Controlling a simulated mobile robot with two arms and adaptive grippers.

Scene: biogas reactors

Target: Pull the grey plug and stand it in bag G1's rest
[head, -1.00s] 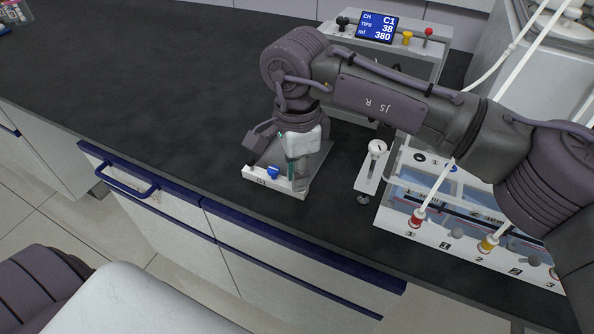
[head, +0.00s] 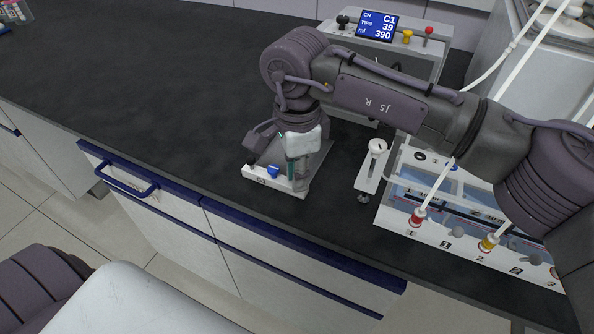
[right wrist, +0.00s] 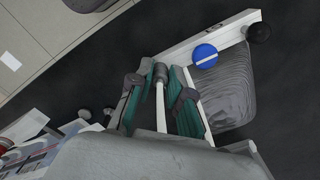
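My right gripper (head: 297,163) points down over the white front bar of bag G1's stand (head: 258,178), which carries a blue valve knob (head: 272,171). In the right wrist view its teal-padded fingers (right wrist: 160,98) stand either side of a thin white stem with a grey cylindrical end (right wrist: 160,72), which looks like the grey plug. Gaps show beside the stem, so the fingers look open; contact is not visible. The blue knob (right wrist: 205,55), a dark ball (right wrist: 258,32) at the bar's end and the grey bag (right wrist: 232,90) lie to the right. I cannot make out the rest. My left gripper is out of view.
A white-handled fitting (head: 376,160) stands right of the stand. The dark bench (head: 140,85) is clear to the left.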

